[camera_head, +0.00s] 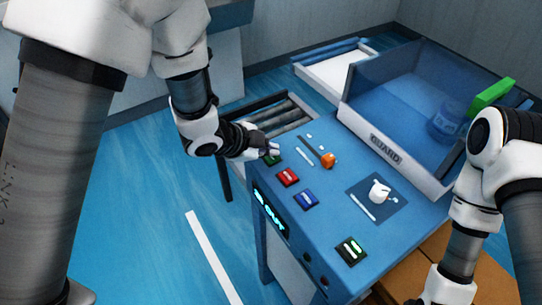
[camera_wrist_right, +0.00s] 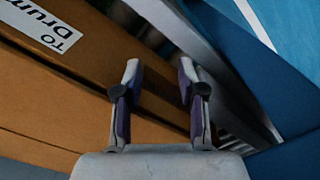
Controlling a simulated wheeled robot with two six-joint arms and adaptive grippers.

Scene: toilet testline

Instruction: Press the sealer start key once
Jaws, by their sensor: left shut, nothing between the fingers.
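The blue sealer panel (camera_head: 325,215) carries a row of keys: a green key (camera_head: 272,160), a red key (camera_head: 288,177) and a blue key (camera_head: 306,199). A black key with a green mark (camera_head: 351,250) sits nearer the front. No start label is readable. My left gripper (camera_head: 274,150) is shut and empty, with its tips at the green key and partly covering it. I cannot tell whether they touch it. My right gripper (camera_wrist_right: 160,75) is open and empty in the right wrist view, above an orange-brown surface.
An orange knob (camera_head: 328,160) and a white dial (camera_head: 379,192) stand up from the panel. A blue guard box (camera_head: 388,150) rises behind. A lit display (camera_head: 270,213) is on the front face. A brown box (camera_head: 425,270) marked "To Drum" in the wrist view lies at the right.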

